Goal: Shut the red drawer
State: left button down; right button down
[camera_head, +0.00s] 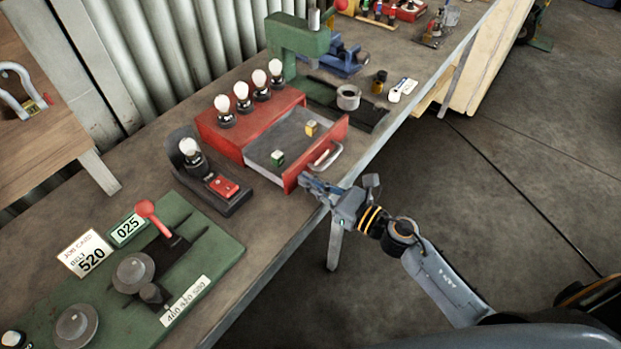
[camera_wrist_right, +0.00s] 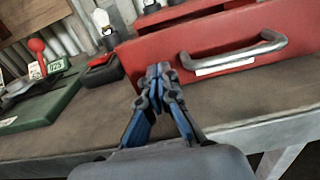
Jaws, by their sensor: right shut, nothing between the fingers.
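The red drawer (camera_head: 317,154) stands open from its red cabinet (camera_head: 252,126) on the workbench, pulled out toward the bench's front edge. Inside it lie a green box (camera_head: 277,158) and a yellow box (camera_head: 311,128). Its front with a metal handle (camera_wrist_right: 235,57) fills the upper right of the right wrist view. My right gripper (camera_head: 306,184) is shut and empty, in front of the drawer front near its left end. In the right wrist view its fingertips (camera_wrist_right: 159,72) overlap the lower left of the drawer front; I cannot tell whether they touch. My left gripper is not in view.
Several bulbs (camera_head: 241,92) stand on the cabinet top. A black stand (camera_head: 208,185) with a bulb and red block sits left of the drawer. A green board (camera_head: 150,270) lies nearer. A green press (camera_head: 297,40) stands behind. Open floor lies right of the bench.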

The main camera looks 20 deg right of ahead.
aim_at(296, 174)
jog(key=x, duration=0.3)
jog(key=shift+w+a, duration=0.25)
jog(key=shift+w, duration=0.05)
jog(key=shift+w+a, duration=0.2)
jog(key=shift+w, duration=0.05)
jog(key=shift+s, duration=0.15)
jog(key=shift+d, duration=0.15)
